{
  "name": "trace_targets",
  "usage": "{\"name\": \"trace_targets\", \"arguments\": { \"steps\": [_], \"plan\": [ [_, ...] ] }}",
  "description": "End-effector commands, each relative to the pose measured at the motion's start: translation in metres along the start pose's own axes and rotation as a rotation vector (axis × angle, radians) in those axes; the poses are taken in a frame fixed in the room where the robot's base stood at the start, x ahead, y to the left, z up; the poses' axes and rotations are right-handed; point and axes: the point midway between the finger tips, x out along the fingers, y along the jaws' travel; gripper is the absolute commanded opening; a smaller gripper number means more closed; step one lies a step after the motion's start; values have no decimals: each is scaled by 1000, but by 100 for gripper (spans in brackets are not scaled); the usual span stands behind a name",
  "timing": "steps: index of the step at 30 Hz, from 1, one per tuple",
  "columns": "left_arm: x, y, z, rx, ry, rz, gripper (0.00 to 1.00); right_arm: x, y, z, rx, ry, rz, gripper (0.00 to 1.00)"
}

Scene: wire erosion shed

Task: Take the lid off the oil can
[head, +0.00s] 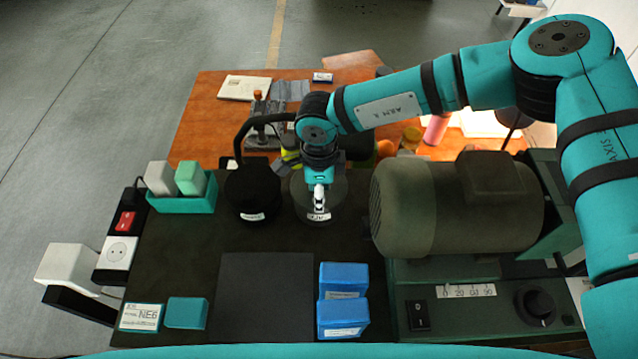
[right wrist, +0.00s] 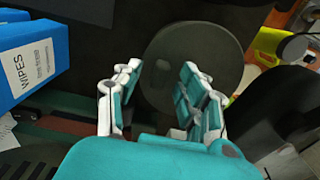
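A round container with a flat dark grey-green disc top (head: 341,193) stands on the dark bench. It bears a small white label that I cannot read; I take it for the oil can with its lid on. The disc also shows in the right wrist view (right wrist: 180,50). My right gripper (head: 319,203) is over it, seen from above. In the right wrist view its fingers (right wrist: 160,92) are spread apart with nothing between them, and the disc lies beyond them. I cannot tell whether they touch it. My left gripper is not in view.
A black pot (head: 250,188) with a curved black handle or hose stands close to the left. A large motor (head: 455,205) is to the right. Blue wipes boxes (head: 343,317) stand in front, and a teal tray (head: 182,204) stands left. A dark mat (head: 265,295) is clear.

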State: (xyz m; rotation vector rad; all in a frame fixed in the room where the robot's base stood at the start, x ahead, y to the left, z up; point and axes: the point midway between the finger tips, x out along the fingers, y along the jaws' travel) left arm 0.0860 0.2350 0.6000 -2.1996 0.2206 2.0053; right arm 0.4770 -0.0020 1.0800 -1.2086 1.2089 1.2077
Motion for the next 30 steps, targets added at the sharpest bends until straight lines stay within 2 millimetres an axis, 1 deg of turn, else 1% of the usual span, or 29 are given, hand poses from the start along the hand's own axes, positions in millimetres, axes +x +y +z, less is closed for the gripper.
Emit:
{"name": "trace_targets", "arguments": {
  "steps": [1, 6, 9, 19, 22, 26, 30],
  "plan": [
    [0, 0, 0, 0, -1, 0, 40, 0, 0, 0, 0, 0, 0, 33],
    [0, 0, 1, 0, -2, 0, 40, 0, 0, 0, 0, 0, 0, 11],
    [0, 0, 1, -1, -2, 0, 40, 0, 0, 0, 0, 0, 0, 0],
    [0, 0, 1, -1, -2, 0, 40, -1, 0, 0, 0, -1, 0, 0],
    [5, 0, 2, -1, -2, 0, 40, -5, -1, 0, 0, -2, -1, 0],
    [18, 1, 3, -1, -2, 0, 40, -23, -1, 0, -1, -3, -4, 0],
    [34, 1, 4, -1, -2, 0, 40, -52, -1, 0, -1, -3, -4, 0]
  ]
}}
